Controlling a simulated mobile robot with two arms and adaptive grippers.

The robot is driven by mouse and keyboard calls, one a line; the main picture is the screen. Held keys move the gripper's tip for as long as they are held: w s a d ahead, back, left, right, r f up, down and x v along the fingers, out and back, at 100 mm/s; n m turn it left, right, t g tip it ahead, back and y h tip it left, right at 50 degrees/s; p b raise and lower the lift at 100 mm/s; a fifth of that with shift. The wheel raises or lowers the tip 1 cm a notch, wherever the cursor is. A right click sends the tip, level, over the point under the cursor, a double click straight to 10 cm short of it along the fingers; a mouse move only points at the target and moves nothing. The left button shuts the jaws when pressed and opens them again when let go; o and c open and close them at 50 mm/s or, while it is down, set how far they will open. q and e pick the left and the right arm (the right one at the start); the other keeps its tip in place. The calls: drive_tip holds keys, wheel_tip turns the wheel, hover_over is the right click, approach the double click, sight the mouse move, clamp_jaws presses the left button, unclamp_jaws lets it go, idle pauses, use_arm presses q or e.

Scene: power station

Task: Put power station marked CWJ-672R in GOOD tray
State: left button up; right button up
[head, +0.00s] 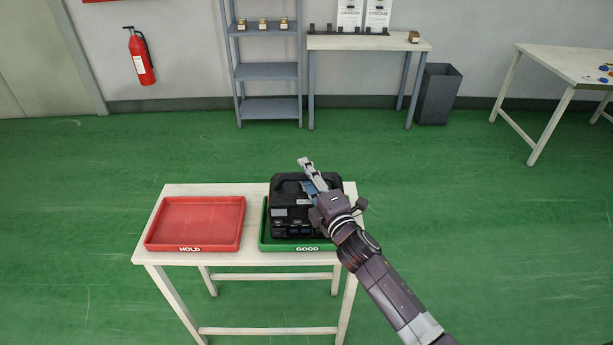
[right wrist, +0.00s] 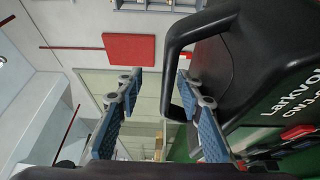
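The black power station (head: 293,217) stands upright in the green GOOD tray (head: 270,247) on the white table. In the right wrist view its side (right wrist: 285,75) carries white lettering reading "Larkvo…" and "CWJ-", the rest cut off. My right gripper (head: 309,176) is at the top of the power station and hides part of it. In the right wrist view the right gripper (right wrist: 158,80) is open, its fingers apart on either side of the black handle bar (right wrist: 172,85). The bar is nearer the right-hand finger; contact cannot be told. My left gripper is not in view.
The red HOLD tray (head: 197,222) is empty on the left of the same table. A grey shelf (head: 268,72), a back table (head: 365,43) and a dark bin (head: 437,95) stand along the wall. Another table (head: 570,65) is at right. Green floor around the table is clear.

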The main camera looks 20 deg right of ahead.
drive_tip(key=shift+s+f, duration=0.2)
drive_tip(key=shift+f, duration=0.2)
drive_tip(key=shift+s, duration=0.5)
drive_tip(key=s+d+p, duration=0.1)
drive_tip(key=s+p, duration=0.1)
drive_tip(key=s, duration=0.5)
drive_tip(key=shift+s, duration=0.3)
idle(1.0)
drive_tip(key=shift+o, duration=0.6)
